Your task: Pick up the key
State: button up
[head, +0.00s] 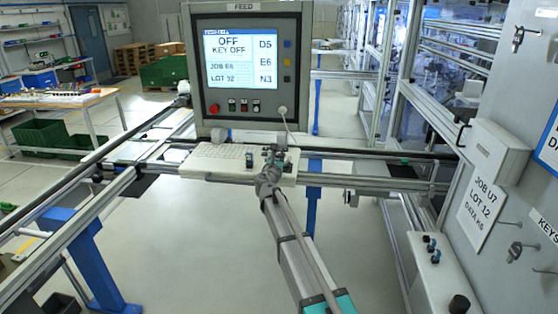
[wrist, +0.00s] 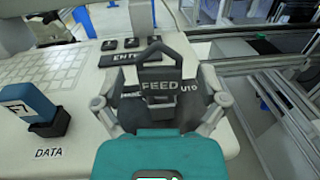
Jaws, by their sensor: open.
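My gripper (head: 272,155) is over the right end of the white keyboard shelf (head: 205,163), below the screen. In the wrist view its jaws (wrist: 157,62) are open, with grey links on both sides. A dark piece lettered FEED and U10 (wrist: 161,87) is between the links; it looks like the head of the key. How it sits and whether the fingers touch it is hidden. Two other keys hang on the grey panel at the right, an upper key (head: 519,38) and a lower key (head: 516,250).
A blue stick (wrist: 28,103) stands in a DATA slot left of my gripper. Dark buttons (wrist: 130,43) marked ENTER are just beyond. The FEED screen (head: 242,60) reads KEY OFF. Rails (head: 370,184) run right of the shelf; a white box (head: 494,150) is on the panel.

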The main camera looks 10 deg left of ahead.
jog(key=c, duration=1.1)
jog(key=shift+r, duration=0.1)
notch_tip(320, 180, up, 3)
jog(key=p, duration=0.3)
jog(key=shift+r+p, duration=0.2)
jog(key=shift+p, duration=0.1)
jog(key=s+d+r+p, duration=0.4)
jog(key=s+r+p, duration=0.5)
jog(key=s, duration=0.4)
jog(key=shift+s+r, duration=0.2)
jog(key=shift+s, duration=0.05)
